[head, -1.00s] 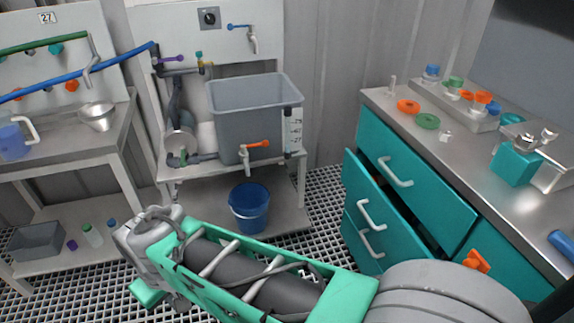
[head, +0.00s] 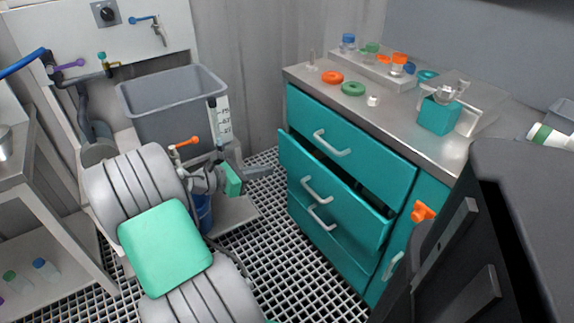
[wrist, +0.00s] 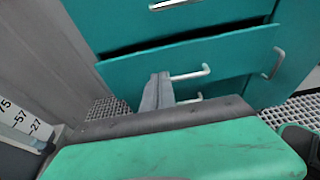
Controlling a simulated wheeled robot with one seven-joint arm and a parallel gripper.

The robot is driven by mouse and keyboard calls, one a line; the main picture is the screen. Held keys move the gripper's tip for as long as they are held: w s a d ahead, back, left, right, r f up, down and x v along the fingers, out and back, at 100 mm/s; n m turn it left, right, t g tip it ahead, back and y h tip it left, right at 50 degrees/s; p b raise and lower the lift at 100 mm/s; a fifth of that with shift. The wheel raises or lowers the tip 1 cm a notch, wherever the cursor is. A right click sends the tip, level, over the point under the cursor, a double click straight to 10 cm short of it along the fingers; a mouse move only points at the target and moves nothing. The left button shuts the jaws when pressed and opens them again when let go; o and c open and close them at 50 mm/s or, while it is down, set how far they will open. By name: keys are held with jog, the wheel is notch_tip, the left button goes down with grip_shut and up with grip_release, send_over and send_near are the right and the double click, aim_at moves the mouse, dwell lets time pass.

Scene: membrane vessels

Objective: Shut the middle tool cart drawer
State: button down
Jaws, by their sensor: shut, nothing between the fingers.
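The tool cart's middle drawer (head: 348,207) is teal and pulled partly out, with a dark gap behind its top edge. Its metal handle (head: 318,190) is on the front face. The drawer also shows in the wrist view (wrist: 235,52). My gripper (head: 262,172) is left of the drawer front, with its fingers pointing toward the cart. In the wrist view the grey fingers (wrist: 156,92) are together and empty, in front of the drawer's left part. I cannot tell whether they touch it.
The top drawer (head: 350,145) and bottom drawer (head: 325,245) look shut. The steel worktop (head: 440,145) carries rings, caps and a teal block. A grey tank (head: 165,105) stands left of my gripper. Grating floor (head: 275,275) is clear before the cart.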

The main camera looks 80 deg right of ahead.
aim_at(309, 160)
jog(key=b+x, duration=0.1)
jog(key=x, duration=0.3)
jog(key=b+x, duration=0.2)
jog(key=x, duration=0.2)
jog(key=b+x, duration=0.2)
jog(key=x, duration=0.2)
jog(key=shift+s+d+r, duration=0.2)
jog(key=shift+s+d, duration=0.05)
jog(key=shift+s, duration=0.1)
jog(key=shift+s+d+r+b, duration=0.15)
jog(key=shift+s+d+b, duration=0.1)
jog(key=shift+d+b, duration=0.1)
